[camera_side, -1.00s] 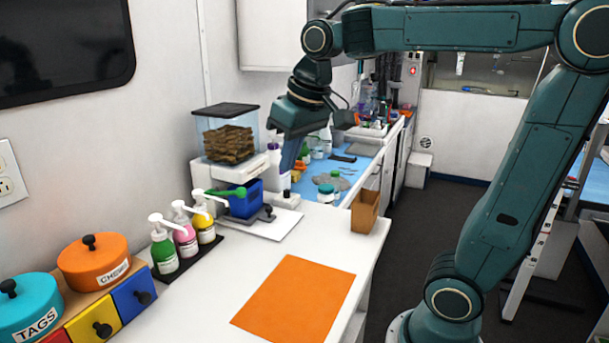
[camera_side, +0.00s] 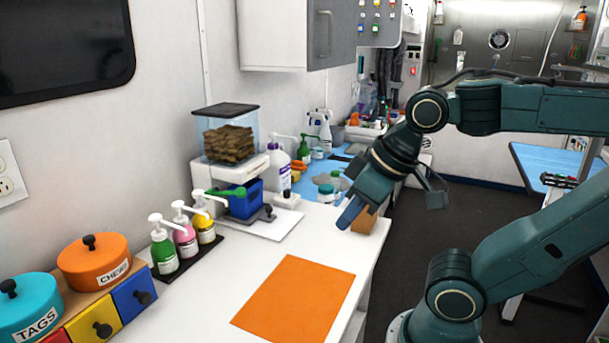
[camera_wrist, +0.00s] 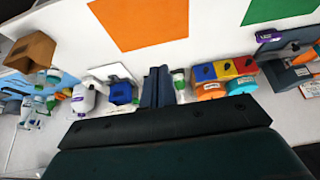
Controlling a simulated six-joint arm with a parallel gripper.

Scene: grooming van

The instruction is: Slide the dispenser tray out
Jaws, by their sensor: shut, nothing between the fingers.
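The dispenser (camera_side: 228,143) stands against the wall in the side view, with a clear hopper of brown treats, a dark lid and a white body. Its blue tray (camera_side: 243,203) sits low at the front on a white base plate (camera_side: 262,228), with a green-ended lever above and a dark knob in front. The blue tray also shows in the wrist view (camera_wrist: 122,92), left of the fingers. My gripper (camera_side: 348,218) is shut and empty, to the right of the tray, apart from it, and in front of the brown box. Its fingers are together in the wrist view (camera_wrist: 157,85).
The brown box (camera_side: 371,219) stands at the counter's right edge, partly hidden by my gripper. Pump bottles (camera_side: 186,237) stand left of the dispenser, and a white bottle (camera_side: 278,170) behind it. An orange mat (camera_side: 297,300) lies on the counter, with clear white surface around it.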

